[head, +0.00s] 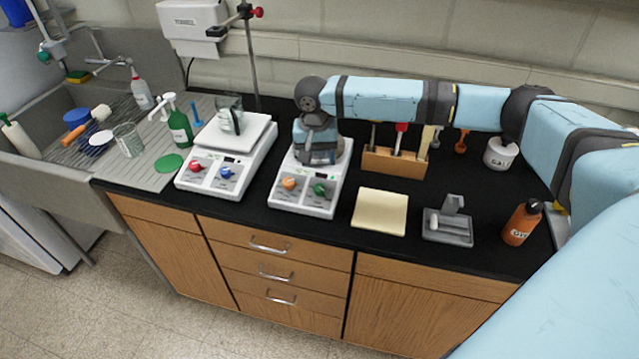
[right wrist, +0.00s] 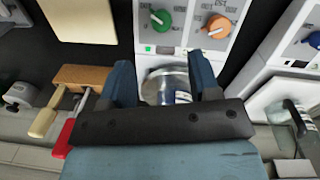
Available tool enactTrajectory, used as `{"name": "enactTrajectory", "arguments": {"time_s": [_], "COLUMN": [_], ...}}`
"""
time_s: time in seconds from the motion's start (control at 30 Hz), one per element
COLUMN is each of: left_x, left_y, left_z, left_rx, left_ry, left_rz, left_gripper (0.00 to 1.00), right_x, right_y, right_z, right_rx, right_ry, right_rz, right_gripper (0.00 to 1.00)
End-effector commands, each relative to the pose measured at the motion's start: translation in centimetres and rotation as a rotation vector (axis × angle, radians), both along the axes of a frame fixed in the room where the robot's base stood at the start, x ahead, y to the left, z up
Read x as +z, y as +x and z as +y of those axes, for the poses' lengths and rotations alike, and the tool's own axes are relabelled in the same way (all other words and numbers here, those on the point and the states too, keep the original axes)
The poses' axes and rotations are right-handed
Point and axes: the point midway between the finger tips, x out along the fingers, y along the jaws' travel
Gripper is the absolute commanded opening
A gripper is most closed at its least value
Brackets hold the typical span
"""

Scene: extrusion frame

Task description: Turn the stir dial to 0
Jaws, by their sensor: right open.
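Two white stirring hotplates stand on the black counter, each with two dials on its front. The right hotplate (head: 303,200) has an orange dial (head: 289,184) and a green dial (head: 319,190); these also show in the right wrist view, green (right wrist: 160,20) and orange (right wrist: 218,27). The left hotplate (head: 216,187) has a red dial (head: 197,166) and a blue dial (head: 227,173). Dial labels are too small to read. My right gripper (right wrist: 164,84) is open over the right hotplate's top, behind its dials, touching neither dial. A glass vessel (right wrist: 166,88) shows between its fingers, not visibly gripped. My left gripper is out of view.
A glass beaker (head: 231,118) stands on the left hotplate. A wooden rack (head: 393,164) with tools is right of my gripper. A yellow pad (head: 380,211), a grey holder (head: 448,228) and an orange bottle (head: 522,223) lie rightward. The sink (head: 40,172) is at left.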

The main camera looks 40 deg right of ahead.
Motion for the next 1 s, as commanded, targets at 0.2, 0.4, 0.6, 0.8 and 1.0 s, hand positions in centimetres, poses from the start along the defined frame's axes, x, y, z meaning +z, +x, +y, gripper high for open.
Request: {"name": "enactTrajectory", "arguments": {"time_s": [0.2, 0.4, 0.6, 0.8, 1.0], "left_x": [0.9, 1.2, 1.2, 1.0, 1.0], "left_y": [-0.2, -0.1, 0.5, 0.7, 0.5], "left_z": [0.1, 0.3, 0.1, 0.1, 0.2], "left_rx": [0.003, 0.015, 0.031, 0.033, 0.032], "left_ry": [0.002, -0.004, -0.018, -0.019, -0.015], "left_rz": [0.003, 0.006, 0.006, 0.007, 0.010], "left_gripper": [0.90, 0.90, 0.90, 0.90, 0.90], "right_x": [-4.7, -8.2, -10.0, -10.3, -10.3], "right_y": [-0.2, -0.3, -0.3, -0.3, -0.3], "right_z": [-0.2, -0.3, -0.4, -0.4, -0.4], "right_rx": [0.002, 0.002, 0.002, 0.002, 0.003], "right_ry": [-0.002, -0.001, 0.000, 0.000, 0.001], "right_rz": [0.001, 0.001, -0.002, -0.002, -0.003], "right_gripper": [0.56, 0.56, 0.56, 0.56, 0.38]}}
